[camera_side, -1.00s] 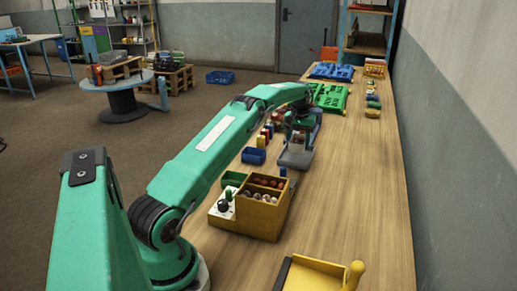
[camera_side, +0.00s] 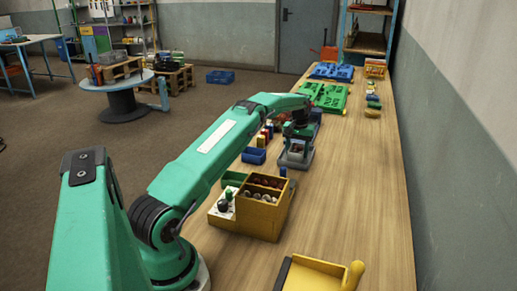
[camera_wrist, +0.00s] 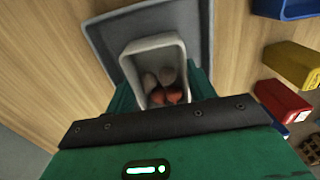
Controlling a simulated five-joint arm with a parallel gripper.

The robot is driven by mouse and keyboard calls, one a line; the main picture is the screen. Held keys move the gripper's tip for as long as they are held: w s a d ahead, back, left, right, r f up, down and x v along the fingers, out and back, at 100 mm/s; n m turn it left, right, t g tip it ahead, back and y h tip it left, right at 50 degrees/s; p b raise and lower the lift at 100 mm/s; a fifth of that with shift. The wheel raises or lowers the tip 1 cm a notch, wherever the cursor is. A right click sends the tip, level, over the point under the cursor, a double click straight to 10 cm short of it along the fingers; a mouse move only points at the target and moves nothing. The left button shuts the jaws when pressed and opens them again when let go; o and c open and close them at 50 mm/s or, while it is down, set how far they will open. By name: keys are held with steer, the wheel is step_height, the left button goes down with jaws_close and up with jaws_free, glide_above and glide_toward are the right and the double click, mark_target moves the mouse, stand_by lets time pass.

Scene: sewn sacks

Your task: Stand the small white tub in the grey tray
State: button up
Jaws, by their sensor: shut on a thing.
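The small white tub (camera_wrist: 153,43) holds several red and pale rounded pieces. My gripper (camera_wrist: 160,88) is shut on it, one green finger on each side. In the wrist view the tub is over the grey tray (camera_wrist: 98,42), inside its outline, with the tray's near part hidden by my gripper. In the side view my gripper (camera_side: 297,144) is low at the grey tray (camera_side: 284,162), and the tub is mostly hidden. I cannot tell whether the tub's base touches the tray floor.
A yellow box (camera_side: 262,218) with several rounded pieces stands nearer the camera. A blue bin (camera_side: 254,156) and several small coloured blocks (camera_wrist: 281,99) lie beside the tray. Green (camera_side: 328,97) and blue (camera_side: 332,72) trays are farther back. The table's right side is mostly clear.

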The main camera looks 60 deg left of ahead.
steer(key=shift+f, duration=0.15)
steer(key=o, duration=1)
step_height(320, 180, up, 12)
steer(key=shift+r, duration=0.1)
steer(key=shift+r, duration=0.1)
stand_by(0.6)
